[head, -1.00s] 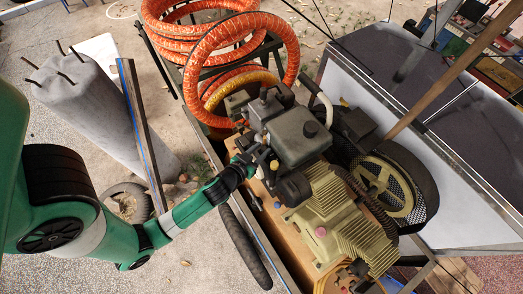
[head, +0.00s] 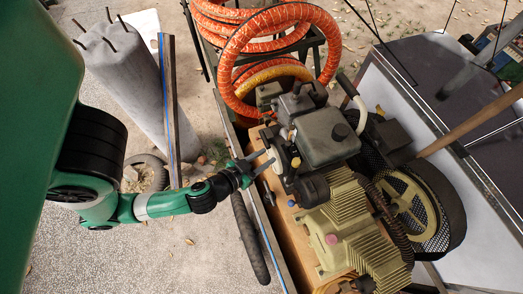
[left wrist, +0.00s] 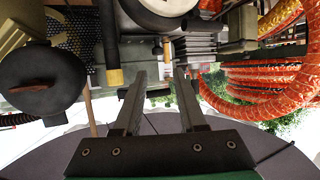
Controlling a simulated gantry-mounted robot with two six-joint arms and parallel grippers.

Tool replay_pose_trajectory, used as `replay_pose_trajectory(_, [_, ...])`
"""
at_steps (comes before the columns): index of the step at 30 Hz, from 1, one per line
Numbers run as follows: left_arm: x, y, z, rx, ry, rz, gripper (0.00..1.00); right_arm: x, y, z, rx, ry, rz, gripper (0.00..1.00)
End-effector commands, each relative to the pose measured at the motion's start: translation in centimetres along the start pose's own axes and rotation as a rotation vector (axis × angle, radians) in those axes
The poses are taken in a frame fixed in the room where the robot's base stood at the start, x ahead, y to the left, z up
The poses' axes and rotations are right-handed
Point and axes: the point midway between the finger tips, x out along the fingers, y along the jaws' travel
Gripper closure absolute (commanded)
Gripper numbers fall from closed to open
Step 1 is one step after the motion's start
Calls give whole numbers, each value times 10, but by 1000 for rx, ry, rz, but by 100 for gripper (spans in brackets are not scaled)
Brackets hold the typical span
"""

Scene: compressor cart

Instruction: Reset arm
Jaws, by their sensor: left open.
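My left gripper (head: 269,158) is at the left side of the compressor engine (head: 325,138) in the head view. In the left wrist view, its two fingers (left wrist: 160,84) are spread apart with nothing held between them. The engine's underside and small fittings show beyond the fingertips there, along with a round black part (left wrist: 40,82) at the left. The fingertips look close to the engine's side, but I cannot tell whether they touch it. My right gripper is not in view.
Orange hose coils (head: 275,50) stand behind the engine. A belt wheel (head: 412,205) in a mesh guard is at its right. A wooden handle (head: 470,125) slants in from the right. Ground at lower left is open.

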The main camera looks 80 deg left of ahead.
Motion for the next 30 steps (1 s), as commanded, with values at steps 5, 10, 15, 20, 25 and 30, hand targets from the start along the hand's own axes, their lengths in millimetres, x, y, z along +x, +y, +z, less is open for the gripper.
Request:
replay_pose_trajectory(5, [-12,-1,-1,0,4,1,60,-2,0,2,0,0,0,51])
replay_pose_trajectory(10, [-14,-2,-2,-2,4,-3,60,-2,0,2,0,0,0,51])
replay_pose_trajectory(15, [-14,-1,-2,-2,4,-2,60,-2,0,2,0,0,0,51])
replay_pose_trajectory(20, [-13,-1,-1,-2,4,-2,60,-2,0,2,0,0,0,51])
replay_pose_trajectory(25, [-10,3,-9,-17,22,2,60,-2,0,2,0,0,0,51])
replay_pose_trajectory(30, [15,43,-82,-142,180,46,60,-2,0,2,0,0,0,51])
